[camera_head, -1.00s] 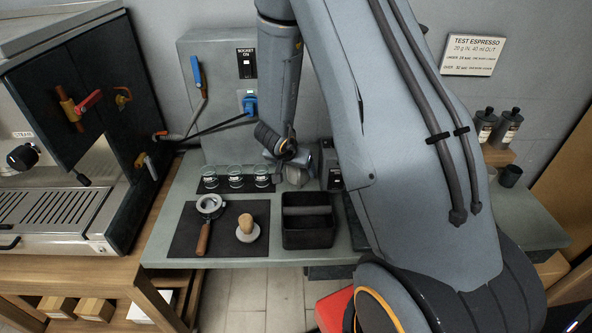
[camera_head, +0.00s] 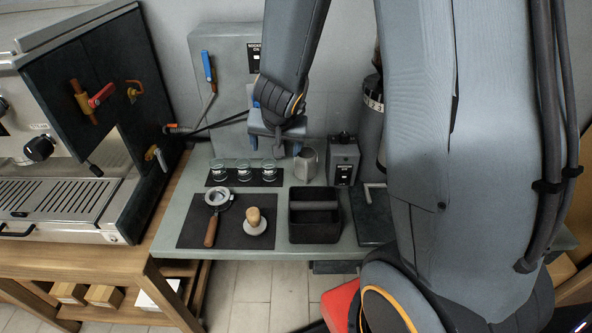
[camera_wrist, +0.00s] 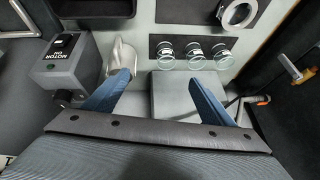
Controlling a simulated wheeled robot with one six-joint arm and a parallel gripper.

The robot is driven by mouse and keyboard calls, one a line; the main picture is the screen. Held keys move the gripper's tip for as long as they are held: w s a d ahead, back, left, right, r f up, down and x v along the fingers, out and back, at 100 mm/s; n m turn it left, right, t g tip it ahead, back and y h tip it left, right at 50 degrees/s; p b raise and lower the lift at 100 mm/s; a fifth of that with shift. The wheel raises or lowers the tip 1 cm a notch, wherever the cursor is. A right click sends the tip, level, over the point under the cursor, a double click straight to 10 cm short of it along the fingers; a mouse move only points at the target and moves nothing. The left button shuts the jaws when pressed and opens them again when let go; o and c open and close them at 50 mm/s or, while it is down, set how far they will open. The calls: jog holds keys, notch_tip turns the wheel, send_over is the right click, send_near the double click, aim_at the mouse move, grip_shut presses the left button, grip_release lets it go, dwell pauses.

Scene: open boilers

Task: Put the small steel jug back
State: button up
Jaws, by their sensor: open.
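The small steel jug (camera_head: 307,163) stands upright on the grey-green counter (camera_head: 170,226), right of the three small glasses and left of the grey switch box. In the wrist view the jug (camera_wrist: 121,54) shows just beyond the left fingertip; I cannot tell whether they touch. My gripper (camera_head: 277,142) is above the back of the counter, left of the jug in the head view. In the wrist view my gripper (camera_wrist: 161,76) has its two blue fingers spread with nothing between them.
Three glasses (camera_head: 244,170) stand on a dark mat. A black box (camera_head: 315,226) and the motor switch box (camera_head: 343,162) are close to the jug. The espresso machine (camera_head: 75,190) is at left.

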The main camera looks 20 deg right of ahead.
jog(key=s+r+n+g, duration=0.2)
jog(key=s, duration=0.6)
jog(key=s+a+r+n+g+y, duration=0.1)
jog(key=s+r+n, duration=0.1)
jog(key=s, duration=0.6)
jog(key=shift+s+n+g, duration=0.2)
jog(key=shift+n+g, duration=0.2)
jog(key=shift+n, duration=0.4)
jog(key=shift+g, duration=0.3)
notch_tip(320, 180, down, 5)
jog(key=b, duration=0.4)
jog(key=shift+w+a+b, duration=0.1)
jog(key=shift+b, duration=0.2)
